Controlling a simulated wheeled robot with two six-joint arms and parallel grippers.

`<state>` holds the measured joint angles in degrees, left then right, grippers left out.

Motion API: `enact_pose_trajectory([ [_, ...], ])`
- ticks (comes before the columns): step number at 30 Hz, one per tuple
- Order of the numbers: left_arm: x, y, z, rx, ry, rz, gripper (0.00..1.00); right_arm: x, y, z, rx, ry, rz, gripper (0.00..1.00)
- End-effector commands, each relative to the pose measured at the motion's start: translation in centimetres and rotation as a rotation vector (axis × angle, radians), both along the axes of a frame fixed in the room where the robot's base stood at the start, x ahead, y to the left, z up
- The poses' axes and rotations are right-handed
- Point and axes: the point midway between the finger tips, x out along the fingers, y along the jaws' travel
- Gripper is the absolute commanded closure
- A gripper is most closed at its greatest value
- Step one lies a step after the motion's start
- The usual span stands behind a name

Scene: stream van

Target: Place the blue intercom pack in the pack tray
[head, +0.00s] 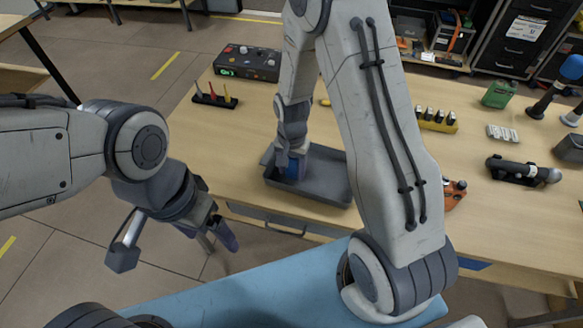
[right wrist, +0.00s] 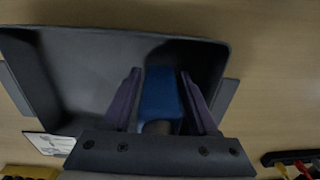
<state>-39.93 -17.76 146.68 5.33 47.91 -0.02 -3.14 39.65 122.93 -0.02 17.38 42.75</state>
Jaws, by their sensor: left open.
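The blue intercom pack (right wrist: 160,95) is between the two fingers of my right gripper (right wrist: 161,88), which looks closed on its sides. In the head view the pack (head: 299,165) is low inside the left part of the grey pack tray (head: 330,186), with my right gripper (head: 291,160) above it and partly covering it. The tray's wall (right wrist: 50,75) also shows in the right wrist view. I cannot tell whether the pack touches the tray floor. My left gripper (head: 176,246) is open and empty, off the table's left front edge.
A black control box (head: 247,63) and a rack with coloured pieces (head: 215,96) stand at the back left. Bare tabletop lies left of the tray.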

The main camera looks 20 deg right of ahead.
Motion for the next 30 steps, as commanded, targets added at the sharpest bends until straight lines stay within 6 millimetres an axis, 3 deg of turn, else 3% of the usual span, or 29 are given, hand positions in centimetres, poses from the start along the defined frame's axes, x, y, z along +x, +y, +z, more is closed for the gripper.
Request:
enact_pose_trajectory([
  [9, 0.0, 0.0, 0.1, 0.000, 0.000, 0.000, 0.17, 0.0, 0.0, 0.1, 0.000, 0.000, 0.000, 0.25],
  [14, 0.0, 0.0, 0.2, 0.000, 0.000, 0.000, 0.17, 0.1, 0.0, 1.1, 0.000, -0.004, 0.000, 0.25],
  [24, 0.0, 0.0, -0.2, 0.000, 0.000, 0.000, 0.17, 0.1, 0.0, 8.1, 0.001, -0.007, 0.000, 0.25],
  [30, 0.0, 0.0, -0.3, 0.000, 0.000, 0.000, 0.17, 0.1, 0.0, 11.2, 0.000, -0.004, 0.000, 0.25],
])
